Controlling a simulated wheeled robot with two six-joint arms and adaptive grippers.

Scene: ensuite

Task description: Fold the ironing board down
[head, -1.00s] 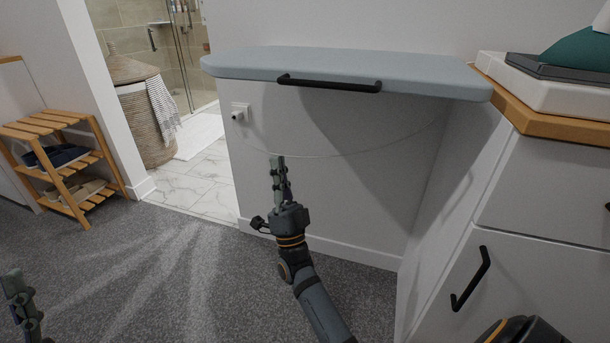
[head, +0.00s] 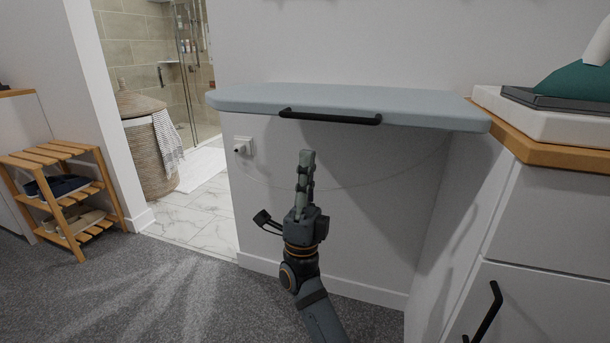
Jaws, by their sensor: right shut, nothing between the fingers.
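The ironing board (head: 400,103) is a pale blue-grey padded board, standing out level from the white wall. A black bar handle (head: 330,117) runs along its front edge. My right gripper (head: 307,156) is below and in front of the handle, pointing up, apart from it. Its fingers are together with nothing between them. My left gripper is out of the picture. The underside of the board and any support or hinge are hidden.
A white cabinet with a wooden top (head: 560,152) stands close at the right, holding a teal and white iron (head: 580,77). A wall socket with a plug (head: 243,146) and thin cord sits below the board. A slatted shoe rack (head: 60,190) and wicker basket (head: 147,150) are at left. Carpet at front left is clear.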

